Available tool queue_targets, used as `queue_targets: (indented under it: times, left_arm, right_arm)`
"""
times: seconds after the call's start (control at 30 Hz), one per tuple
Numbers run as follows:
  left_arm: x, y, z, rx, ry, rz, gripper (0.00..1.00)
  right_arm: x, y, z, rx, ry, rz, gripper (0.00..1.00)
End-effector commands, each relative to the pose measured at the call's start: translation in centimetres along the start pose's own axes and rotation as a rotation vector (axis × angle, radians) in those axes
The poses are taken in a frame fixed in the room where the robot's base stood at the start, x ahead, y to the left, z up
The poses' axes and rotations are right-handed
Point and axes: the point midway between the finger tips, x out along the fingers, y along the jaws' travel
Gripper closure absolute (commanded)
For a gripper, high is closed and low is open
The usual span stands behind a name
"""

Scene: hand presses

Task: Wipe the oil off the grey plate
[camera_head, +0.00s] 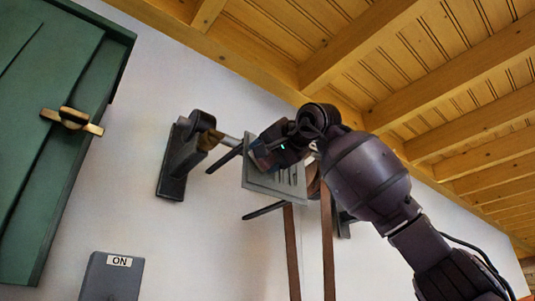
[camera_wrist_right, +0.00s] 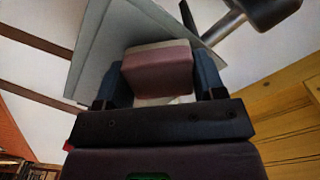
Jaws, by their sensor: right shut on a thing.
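The grey plate (camera_head: 268,187) is mounted tilted on a shaft high on the white wall, near the middle of the head view. Several dark streaks show on its right part; I cannot tell whether they are oil or slots. The plate also shows in the right wrist view (camera_wrist_right: 97,58). My right gripper (camera_head: 260,156) is at the plate's upper part. In the right wrist view its two fingers are shut on a pinkish block with a pale edge (camera_wrist_right: 157,72), close to the plate; contact is not clear. My left gripper is not in view.
A dark wall bracket (camera_head: 178,165) carries the shaft left of the plate. Dark bars stick out near the plate, and brown belts (camera_head: 292,250) hang below. A green cabinet (camera_head: 50,130), a grey ON box (camera_head: 112,277) and a wooden ceiling (camera_head: 390,60) surround it.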

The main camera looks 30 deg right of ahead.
Motion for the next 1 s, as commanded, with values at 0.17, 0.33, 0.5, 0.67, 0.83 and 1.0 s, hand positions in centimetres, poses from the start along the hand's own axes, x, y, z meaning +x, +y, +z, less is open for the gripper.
queue_targets:
  times: [0.17,0.33,0.5,0.67,0.83,1.0]
  left_arm:
    - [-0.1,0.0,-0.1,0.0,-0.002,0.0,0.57]
    - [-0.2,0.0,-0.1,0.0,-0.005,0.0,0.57]
    - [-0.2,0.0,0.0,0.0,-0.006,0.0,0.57]
    - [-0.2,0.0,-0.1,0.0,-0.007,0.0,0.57]
    - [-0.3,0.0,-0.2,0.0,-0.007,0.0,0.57]
    - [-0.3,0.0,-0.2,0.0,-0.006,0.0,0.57]
  right_arm:
    - [0.3,0.0,0.0,0.0,0.0,0.001,0.56]
    - [0.6,0.0,0.0,0.0,0.0,0.001,0.56]
    - [0.7,0.0,0.0,0.0,0.0,0.001,0.56]
    - [0.7,0.4,-0.4,0.002,0.001,0.001,0.56]
    - [0.6,1.2,-1.2,0.001,0.001,0.001,0.56]
    - [0.5,2.2,-2.0,0.002,0.001,0.001,0.56]
